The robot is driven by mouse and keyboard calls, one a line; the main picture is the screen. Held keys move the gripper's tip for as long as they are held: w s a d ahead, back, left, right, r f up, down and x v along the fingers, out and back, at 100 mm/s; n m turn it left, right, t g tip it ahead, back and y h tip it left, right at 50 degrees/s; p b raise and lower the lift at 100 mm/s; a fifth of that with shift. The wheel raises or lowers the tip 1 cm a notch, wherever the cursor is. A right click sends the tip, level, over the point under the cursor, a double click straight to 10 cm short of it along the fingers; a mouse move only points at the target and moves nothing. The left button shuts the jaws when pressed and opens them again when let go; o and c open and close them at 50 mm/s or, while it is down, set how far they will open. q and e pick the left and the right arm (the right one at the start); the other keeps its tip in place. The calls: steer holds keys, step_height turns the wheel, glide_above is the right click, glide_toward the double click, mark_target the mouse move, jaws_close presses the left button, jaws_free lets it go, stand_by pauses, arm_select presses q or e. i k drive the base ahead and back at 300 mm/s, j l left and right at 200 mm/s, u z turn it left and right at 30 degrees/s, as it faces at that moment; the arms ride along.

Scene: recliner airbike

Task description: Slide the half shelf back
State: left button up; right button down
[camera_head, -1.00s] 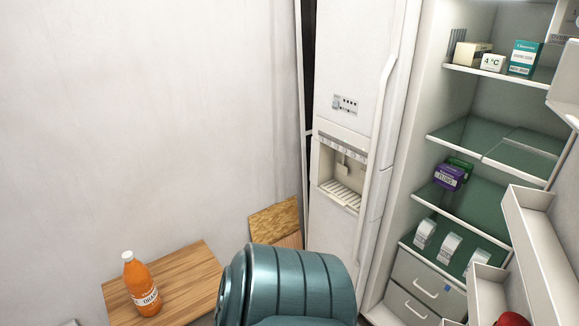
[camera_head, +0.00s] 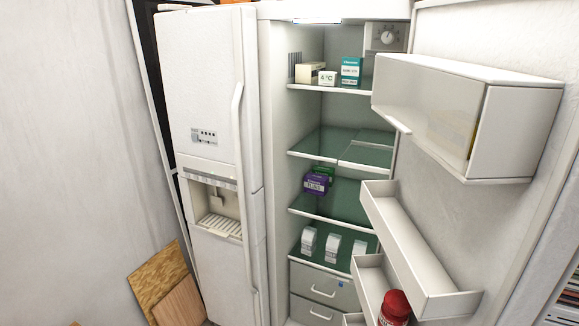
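The refrigerator's second shelf from the top is green glass with white edges, split into a left half (camera_head: 325,143) and a right half (camera_head: 368,155). Both halves look empty. The right half's back edge shows as a pale line, and its front edge sits close to the left half's front edge; I cannot tell exactly how far forward it stands. The refrigerator's right door (camera_head: 470,215) is open, and its bins hide part of the interior's right side. Neither of my grippers is in view.
The left door (camera_head: 205,90) with the dispenser is shut. Boxes (camera_head: 350,70) stand on the top shelf, a purple box (camera_head: 316,183) on the shelf below the split one. Door bins (camera_head: 415,250) jut out at right; a red-lidded jar (camera_head: 395,306) is low. Boards (camera_head: 160,280) lean left.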

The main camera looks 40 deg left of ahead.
mark_target(359, 166)
steer(key=u, duration=0.9)
